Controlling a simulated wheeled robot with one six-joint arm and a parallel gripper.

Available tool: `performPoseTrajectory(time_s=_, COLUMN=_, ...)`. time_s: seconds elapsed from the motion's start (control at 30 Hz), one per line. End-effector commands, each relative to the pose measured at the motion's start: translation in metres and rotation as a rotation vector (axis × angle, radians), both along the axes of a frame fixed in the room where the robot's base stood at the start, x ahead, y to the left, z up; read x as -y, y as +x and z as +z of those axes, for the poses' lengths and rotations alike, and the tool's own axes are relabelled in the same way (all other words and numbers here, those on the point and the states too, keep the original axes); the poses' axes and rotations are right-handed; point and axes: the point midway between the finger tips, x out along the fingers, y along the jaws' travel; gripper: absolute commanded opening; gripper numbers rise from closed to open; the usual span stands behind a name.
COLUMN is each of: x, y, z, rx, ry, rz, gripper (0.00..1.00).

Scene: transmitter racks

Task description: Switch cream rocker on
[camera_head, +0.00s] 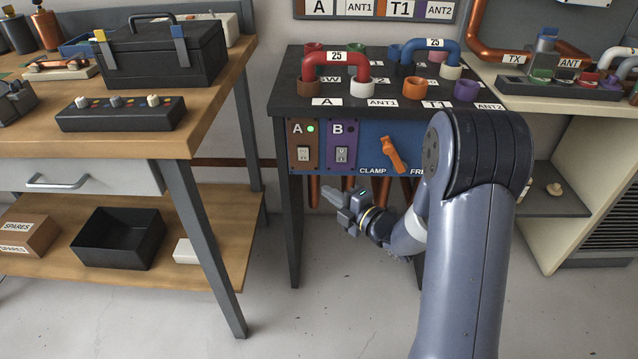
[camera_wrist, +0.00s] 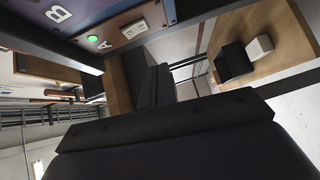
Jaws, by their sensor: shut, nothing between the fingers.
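A small cream rocker (camera_head: 303,153) sits on the brown A panel at the front of the dark rack table, below a lit green lamp (camera_head: 310,129). It also shows in the wrist view (camera_wrist: 134,29), near the top. A similar pale rocker (camera_head: 342,155) sits on the purple B panel beside it. I cannot tell which way either rocker is tipped. My gripper (camera_head: 331,194) is shut and empty, below and in front of the panels, pointing left. It appears apart from both rockers.
An orange clamp handle (camera_head: 392,153) is right of the B panel. Red and blue U-links (camera_head: 336,66) stand on the rack top. A wooden bench (camera_head: 190,135) with a black toolbox (camera_head: 165,55) is at left. A cream bench (camera_head: 545,103) is at right.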

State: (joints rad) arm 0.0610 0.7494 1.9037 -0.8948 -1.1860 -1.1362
Motion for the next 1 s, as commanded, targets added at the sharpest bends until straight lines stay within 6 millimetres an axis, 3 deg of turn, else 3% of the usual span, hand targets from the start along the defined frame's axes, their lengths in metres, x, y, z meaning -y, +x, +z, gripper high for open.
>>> performPoseTrajectory(time_s=0.2, x=0.013, y=-0.014, z=-0.001, rx=0.000, ry=0.000, rz=-0.001, gripper=0.00)
performPoseTrajectory(time_s=0.63, x=0.013, y=-0.014, z=-0.002, rx=0.001, ry=0.000, rz=0.001, gripper=0.00)
performPoseTrajectory(time_s=1.0, x=-0.012, y=0.012, z=0.001, rx=0.002, ry=0.000, rz=0.005, gripper=0.00)
